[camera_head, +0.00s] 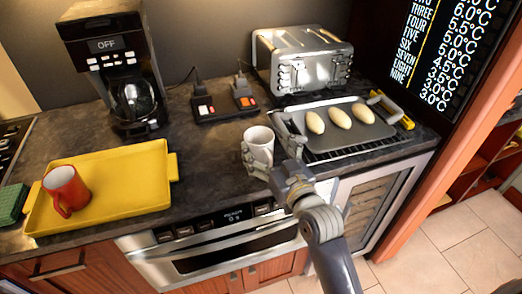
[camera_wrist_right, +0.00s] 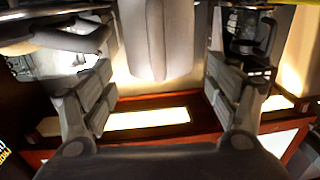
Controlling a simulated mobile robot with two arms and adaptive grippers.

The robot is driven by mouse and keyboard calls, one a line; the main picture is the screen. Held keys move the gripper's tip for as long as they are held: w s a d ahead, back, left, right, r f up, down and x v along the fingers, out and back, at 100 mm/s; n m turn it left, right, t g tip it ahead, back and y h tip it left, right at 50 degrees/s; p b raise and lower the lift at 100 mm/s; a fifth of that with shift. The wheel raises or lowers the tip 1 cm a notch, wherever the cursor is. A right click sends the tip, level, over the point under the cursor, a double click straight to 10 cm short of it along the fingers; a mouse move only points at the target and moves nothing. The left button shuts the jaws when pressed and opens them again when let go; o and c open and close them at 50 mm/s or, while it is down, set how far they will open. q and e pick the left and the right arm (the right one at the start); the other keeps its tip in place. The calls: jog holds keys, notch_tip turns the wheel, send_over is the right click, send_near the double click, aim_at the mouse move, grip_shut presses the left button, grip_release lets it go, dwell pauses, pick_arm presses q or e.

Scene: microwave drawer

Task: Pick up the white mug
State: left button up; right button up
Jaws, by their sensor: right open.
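The white mug (camera_head: 258,143) stands upright on the dark counter, in front of the power strip and left of the oven tray. My right gripper (camera_head: 268,150) is open, with its fingers on either side of the mug and partly hiding its lower part. In the right wrist view, the pale mug (camera_wrist_right: 162,40) shows between the spread fingers of the right gripper (camera_wrist_right: 158,85), with gaps on both sides. I cannot tell exactly how deep it sits between them. My left gripper does not show.
A yellow tray (camera_head: 130,165) with a red mug (camera_head: 66,190) lies at left. A coffee maker (camera_head: 112,60) and a toaster (camera_head: 303,58) stand behind. A dark tray (camera_head: 362,143) with several pale rolls is at right. The counter between yellow tray and white mug is clear.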

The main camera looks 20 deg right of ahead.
aim_at(261, 137)
jog(key=w, duration=0.4)
jog(key=shift+a+f+p, duration=0.1)
jog(key=shift+a+p, duration=0.15)
jog(key=shift+p, duration=0.05)
jog(key=c, duration=1.4)
